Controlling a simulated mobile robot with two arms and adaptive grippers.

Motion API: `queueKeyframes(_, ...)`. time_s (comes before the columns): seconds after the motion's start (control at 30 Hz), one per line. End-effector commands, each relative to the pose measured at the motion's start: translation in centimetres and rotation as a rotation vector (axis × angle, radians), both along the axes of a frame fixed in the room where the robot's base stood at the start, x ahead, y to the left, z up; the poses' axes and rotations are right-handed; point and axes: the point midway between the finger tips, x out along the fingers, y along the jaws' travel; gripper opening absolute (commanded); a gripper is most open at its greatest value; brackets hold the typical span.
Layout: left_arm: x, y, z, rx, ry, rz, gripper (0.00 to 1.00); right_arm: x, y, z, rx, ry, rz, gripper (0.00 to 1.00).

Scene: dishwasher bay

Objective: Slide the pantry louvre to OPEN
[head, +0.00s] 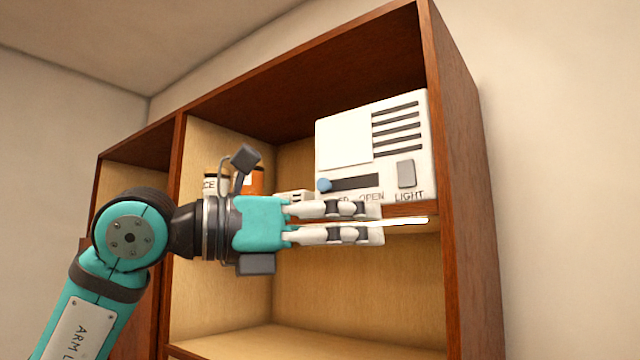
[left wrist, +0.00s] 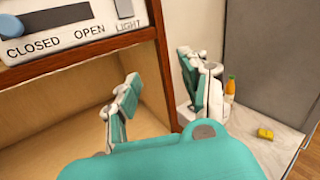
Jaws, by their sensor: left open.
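The white louvre panel (head: 344,140) stands on the upper shelf of the wooden cabinet. Its blue knob (head: 323,185) sits at the left end of a dark slot (head: 358,183). In the left wrist view the knob (left wrist: 12,26) is above the word CLOSED, and OPEN is printed to its right. My left gripper (head: 382,222) is open and empty, in front of the shelf edge, below and to the right of the knob, apart from it. It partly covers the lettering in the head view. My right gripper is not in view.
A grey light switch (head: 406,173) is on the panel's right side. Jars (head: 257,181) stand left of the panel, partly behind my left arm. The cabinet's side wall (head: 462,180) bounds the right. In the left wrist view, a yellow sponge (left wrist: 265,133) lies on a pale surface.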

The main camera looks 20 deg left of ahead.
Motion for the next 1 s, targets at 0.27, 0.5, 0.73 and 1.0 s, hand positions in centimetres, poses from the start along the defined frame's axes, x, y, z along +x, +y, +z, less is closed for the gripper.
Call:
queueKeyframes(0.27, -3.3, 11.1, 7.5, 0.111, -0.057, 0.5, 0.45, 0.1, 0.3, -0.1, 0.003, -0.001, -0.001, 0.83)
queueKeyframes(0.5, -3.3, 12.9, 8.5, 0.111, -0.048, 0.583, 0.45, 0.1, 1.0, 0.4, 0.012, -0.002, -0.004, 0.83)
queueKeyframes(0.73, 0.7, 11.3, 8.7, 0.113, -0.046, 0.578, 0.45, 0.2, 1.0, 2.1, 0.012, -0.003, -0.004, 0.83)
queueKeyframes(1.0, 6.3, 9.3, 8.7, 0.113, -0.046, 0.578, 0.45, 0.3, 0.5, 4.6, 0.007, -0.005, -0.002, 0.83)
